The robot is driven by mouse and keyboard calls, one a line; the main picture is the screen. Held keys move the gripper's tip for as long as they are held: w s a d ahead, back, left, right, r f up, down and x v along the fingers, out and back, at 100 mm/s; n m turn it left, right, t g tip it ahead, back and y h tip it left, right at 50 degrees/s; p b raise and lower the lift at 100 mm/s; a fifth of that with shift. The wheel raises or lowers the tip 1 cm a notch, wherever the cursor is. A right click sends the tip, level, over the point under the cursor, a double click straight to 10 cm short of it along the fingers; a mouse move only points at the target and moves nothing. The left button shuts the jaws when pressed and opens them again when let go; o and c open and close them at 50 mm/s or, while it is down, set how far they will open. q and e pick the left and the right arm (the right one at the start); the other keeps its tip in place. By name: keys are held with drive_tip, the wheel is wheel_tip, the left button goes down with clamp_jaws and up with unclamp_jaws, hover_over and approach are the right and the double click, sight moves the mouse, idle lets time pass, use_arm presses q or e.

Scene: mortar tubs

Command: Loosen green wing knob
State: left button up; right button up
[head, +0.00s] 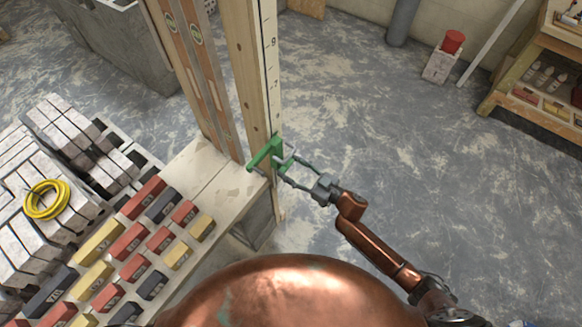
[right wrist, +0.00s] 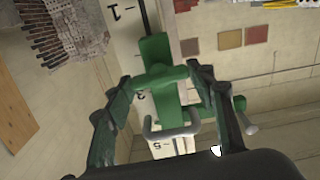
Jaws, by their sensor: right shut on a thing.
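A green clamp bracket (head: 264,154) sits on the post (head: 252,75) with the number scale, near the end of the bench. In the right wrist view the bracket (right wrist: 178,118) stands upright against the scale, with a bent grey bar (right wrist: 172,133) in front of its lower part. The green wing knob (right wrist: 157,77) lies crosswise between my right fingertips. My right gripper (head: 284,169) reaches in from the right and is shut on the knob; its fingers (right wrist: 160,80) touch the knob's two ends. The knob's stem is hidden. My left gripper is not in view.
Tall wooden levels (head: 190,60) lean beside the post. A shelf (head: 535,90) stands at the right.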

use_arm(q)
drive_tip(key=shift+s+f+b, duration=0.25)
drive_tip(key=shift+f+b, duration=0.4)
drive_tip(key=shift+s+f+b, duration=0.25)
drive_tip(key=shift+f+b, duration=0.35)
drive_tip(key=shift+b, duration=0.05)
use_arm(e)
drive_tip(key=shift+s+a+f+n, duration=0.1)
drive_tip(key=shift+n, duration=4.25)
drive_tip(key=shift+s+f+n, duration=0.1)
drive_tip(key=shift+n, duration=4.25)
drive_tip(key=o, duration=1.2)
drive_tip(key=shift+c, duration=0.2)
drive_tip(key=v, duration=1.2)
